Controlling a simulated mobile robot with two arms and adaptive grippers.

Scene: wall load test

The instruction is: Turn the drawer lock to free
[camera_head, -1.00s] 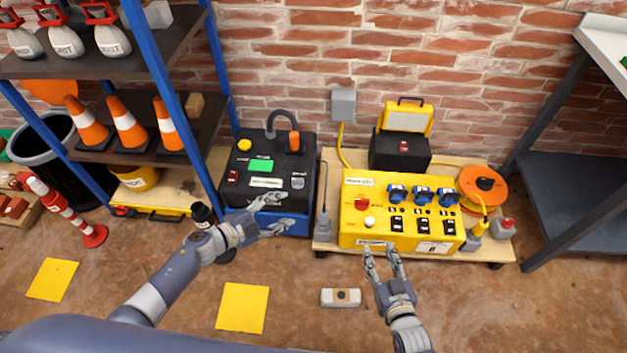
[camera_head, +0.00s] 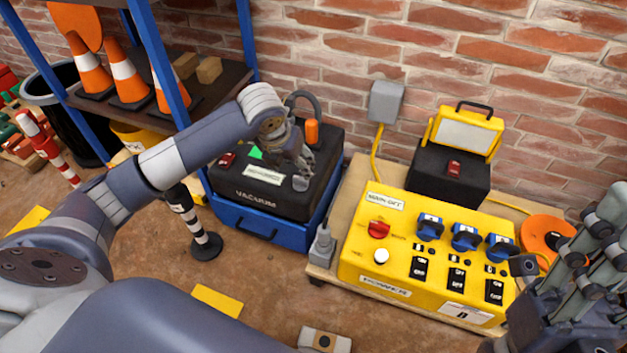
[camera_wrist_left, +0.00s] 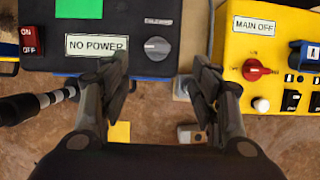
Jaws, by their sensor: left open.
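The black vacuum unit (camera_head: 275,200) stands on a blue base with a drawer (camera_head: 245,222) that has a dark handle and looks closed. A grey round knob (camera_head: 301,183) sits at the right of its top. In the left wrist view the knob (camera_wrist_left: 157,48) has a small label above it, too blurred to read. My left gripper (camera_head: 299,160) hangs over this knob. My right gripper (camera_head: 590,255) is open and empty beside the yellow power box's right end.
The yellow power box (camera_head: 395,275), with a red knob (camera_head: 379,229) and blue plugs, stands on a low wooden platform to the right. A black-and-white post (camera_head: 204,243) stands left of the drawer. A blue-framed shelf with cones (camera_head: 127,80) is at the left.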

